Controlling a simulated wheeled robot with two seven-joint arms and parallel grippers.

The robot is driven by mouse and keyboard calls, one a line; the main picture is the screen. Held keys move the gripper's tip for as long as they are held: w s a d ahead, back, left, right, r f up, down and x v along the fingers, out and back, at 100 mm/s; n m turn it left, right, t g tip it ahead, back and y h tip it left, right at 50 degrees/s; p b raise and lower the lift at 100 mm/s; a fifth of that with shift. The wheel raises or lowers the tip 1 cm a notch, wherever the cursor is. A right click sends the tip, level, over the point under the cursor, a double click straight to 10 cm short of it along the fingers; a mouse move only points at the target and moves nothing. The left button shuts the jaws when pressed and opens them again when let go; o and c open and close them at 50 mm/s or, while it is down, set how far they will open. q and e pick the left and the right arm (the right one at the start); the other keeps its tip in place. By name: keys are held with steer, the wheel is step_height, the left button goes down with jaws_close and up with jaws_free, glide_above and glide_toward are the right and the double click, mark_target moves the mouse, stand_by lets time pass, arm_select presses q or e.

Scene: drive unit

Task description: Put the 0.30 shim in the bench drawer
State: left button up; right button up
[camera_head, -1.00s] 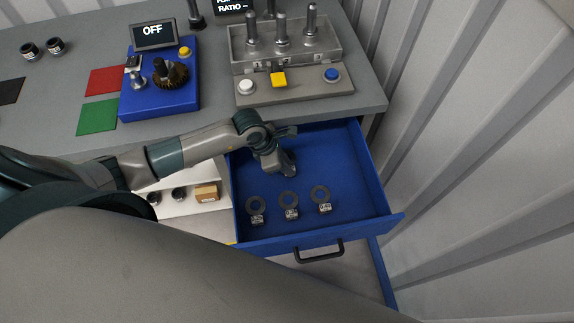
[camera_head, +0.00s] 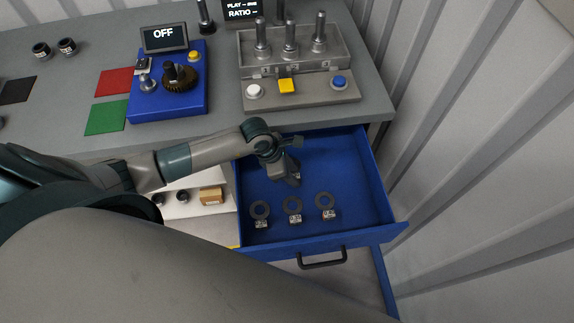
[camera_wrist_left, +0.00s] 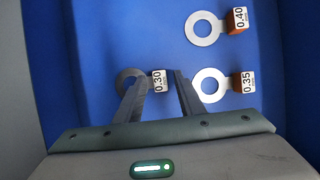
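The 0.30 shim (camera_wrist_left: 158,82), a dark ring with a white-labelled tab, lies on the blue floor of the open bench drawer (camera_head: 352,165). My left gripper (camera_wrist_left: 160,76) points down over it; the tab shows between the two parted fingertips, with gaps beside it. One finger partly covers the ring. In the head view my left gripper (camera_head: 291,180) is low inside the drawer, behind a row of shims, and largely hides the 0.30 shim. My right gripper is not in view.
The row includes the 0.35 shim (camera_wrist_left: 210,81), the 0.40 shim (camera_wrist_left: 204,28) and another shim (camera_head: 260,211) at left. Bare drawer floor lies to the right. The bench (camera_head: 222,106) stands behind, with a blue unit (camera_head: 185,104) and a grey fixture (camera_head: 310,93).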

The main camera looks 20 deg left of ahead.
arm_select(q)
steer(key=shift+s+a+r, duration=0.1)
steer(key=shift+a+r, duration=0.05)
steer(key=shift+r, duration=0.35)
steer(key=b+v, duration=0.2)
steer(key=v, duration=0.9)
steer(key=shift+b, duration=0.4)
steer(key=shift+s, duration=0.1)
